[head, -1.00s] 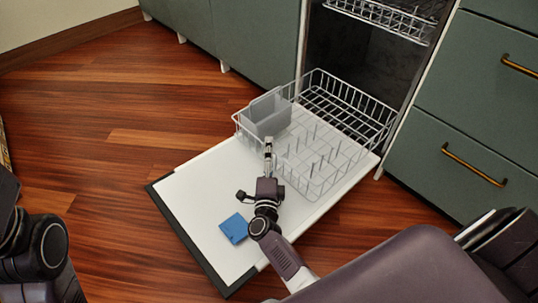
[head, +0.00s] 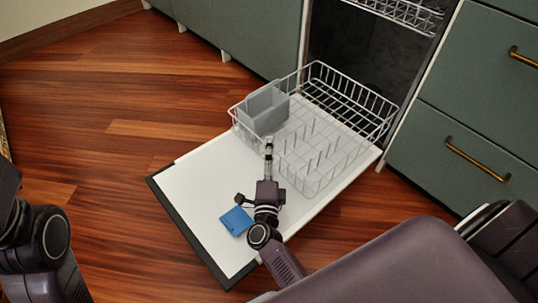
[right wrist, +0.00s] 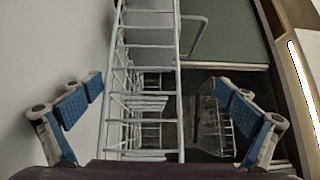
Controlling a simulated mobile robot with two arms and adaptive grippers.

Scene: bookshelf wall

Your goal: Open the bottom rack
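The bottom rack (head: 352,92) is a white wire basket, pulled out of the dishwasher over its lowered white door (head: 200,195). A grey cutlery basket (head: 263,108) sits in its left corner. My right gripper (head: 268,147) is at the rack's front side. In the right wrist view my right gripper (right wrist: 160,112) is open, its blue-padded fingers wide apart. White rack wires (right wrist: 148,60) run between the fingers; contact cannot be told. My left arm shows at the lower left in the head view, but its gripper is out of view.
The upper rack (head: 400,14) is inside the dishwasher opening. A green drawer front with a brass handle (head: 477,160) stands at right. A blue item (head: 237,221) lies on the door beside my right wrist. Open wooden floor (head: 110,150) lies to the left.

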